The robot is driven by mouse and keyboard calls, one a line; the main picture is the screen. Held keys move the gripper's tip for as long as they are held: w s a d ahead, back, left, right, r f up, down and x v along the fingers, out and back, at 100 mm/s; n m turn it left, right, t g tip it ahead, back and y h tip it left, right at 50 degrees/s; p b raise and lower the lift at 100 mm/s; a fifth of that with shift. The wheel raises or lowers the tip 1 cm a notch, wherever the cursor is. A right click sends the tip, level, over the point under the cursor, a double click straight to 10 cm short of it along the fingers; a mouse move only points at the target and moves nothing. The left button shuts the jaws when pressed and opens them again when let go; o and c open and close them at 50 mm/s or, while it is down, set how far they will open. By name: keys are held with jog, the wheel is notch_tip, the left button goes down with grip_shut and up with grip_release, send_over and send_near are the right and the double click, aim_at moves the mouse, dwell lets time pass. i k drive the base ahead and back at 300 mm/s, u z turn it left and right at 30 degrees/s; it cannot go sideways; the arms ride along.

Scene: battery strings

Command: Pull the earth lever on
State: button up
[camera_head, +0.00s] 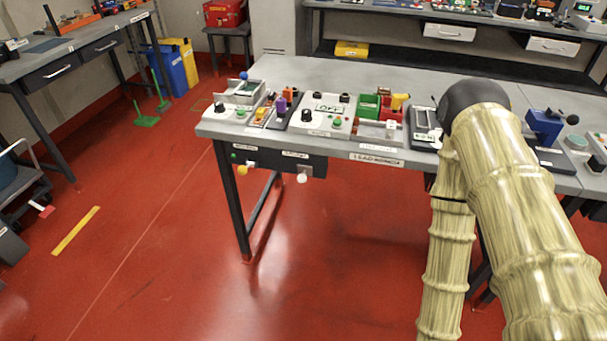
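My arm, in a pale ribbed sleeve, covers the right part of the view and bends at a dark joint over the bench. My gripper is not visible. I cannot tell which part is the earth lever, since most labels are too small to read. A blue-knobbed lever (244,76) stands at the bench's left end. A blue unit (544,125) with a dark knob on a side arm sits just right of my arm. A yellow knob (242,170) and a white knob (302,178) stick out from a dark panel under the bench's front edge.
The grey bench (375,78) carries several small units, including a green bin (367,106) and a panel with an "OFF" display (329,108). A second bench (75,48) stands at left, and a shelf bench (475,58) runs along the back. Red floor (150,240) is open at front left.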

aim_at(242, 169)
jog(key=z, duration=0.05)
jog(key=k, duration=0.6)
jog(key=u, duration=0.9)
jog(key=i, duration=1.15)
